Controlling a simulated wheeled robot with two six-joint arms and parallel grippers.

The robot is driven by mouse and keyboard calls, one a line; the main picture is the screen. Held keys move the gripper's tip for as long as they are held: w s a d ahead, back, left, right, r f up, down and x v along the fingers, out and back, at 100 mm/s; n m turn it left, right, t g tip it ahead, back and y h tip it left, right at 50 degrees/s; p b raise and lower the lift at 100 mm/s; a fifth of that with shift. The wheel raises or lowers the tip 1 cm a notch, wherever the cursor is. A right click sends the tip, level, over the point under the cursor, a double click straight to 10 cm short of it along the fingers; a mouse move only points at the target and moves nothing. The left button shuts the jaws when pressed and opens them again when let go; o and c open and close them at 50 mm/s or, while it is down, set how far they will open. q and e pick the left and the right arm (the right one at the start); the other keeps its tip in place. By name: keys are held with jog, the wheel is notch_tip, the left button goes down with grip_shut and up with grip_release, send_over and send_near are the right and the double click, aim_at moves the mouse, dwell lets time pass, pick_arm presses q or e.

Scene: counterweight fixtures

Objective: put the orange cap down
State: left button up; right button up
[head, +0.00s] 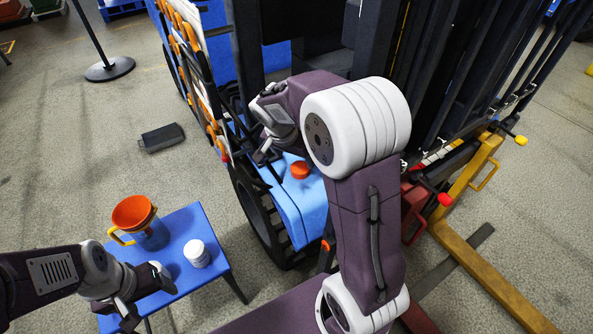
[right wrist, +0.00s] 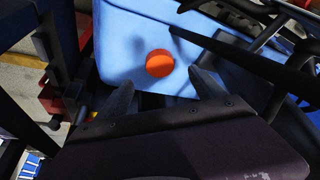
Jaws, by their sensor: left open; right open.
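The orange cap (head: 299,170) is a small round disc on top of the blue tank (head: 303,207) at the side of the vehicle. In the right wrist view the cap (right wrist: 159,63) lies on the tank's blue top (right wrist: 125,30), just beyond the fingertips. I cannot tell whether it is seated on an opening or lies loose. My right gripper (head: 264,156) is open and empty, beside the cap and apart from it; its two dark fingers (right wrist: 164,86) are spread in the right wrist view. My left gripper (head: 148,298) is open and empty by the small blue table's front edge.
Dark bars cross near the tank. A yellow fork (head: 500,280) lies at right. A black pad (head: 161,137) lies on open floor.

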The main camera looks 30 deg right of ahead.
aim_at(299, 169)
jog(key=b+x, duration=0.1)
jog(key=x, duration=0.2)
jog(key=shift+s+f, duration=0.1)
jog(key=shift+f, duration=0.05)
jog(key=shift+d, duration=0.1)
jog(key=b+x, duration=0.2)
jog(key=x, duration=0.2)
jog(key=shift+f, duration=0.4)
jog(key=shift+w+d+f+b, duration=0.15)
jog(key=shift+w+f+b, duration=0.05)
jog(key=shift+f+b, duration=0.1)
jog(key=shift+r, duration=0.2)
jog(key=c, duration=1.6)
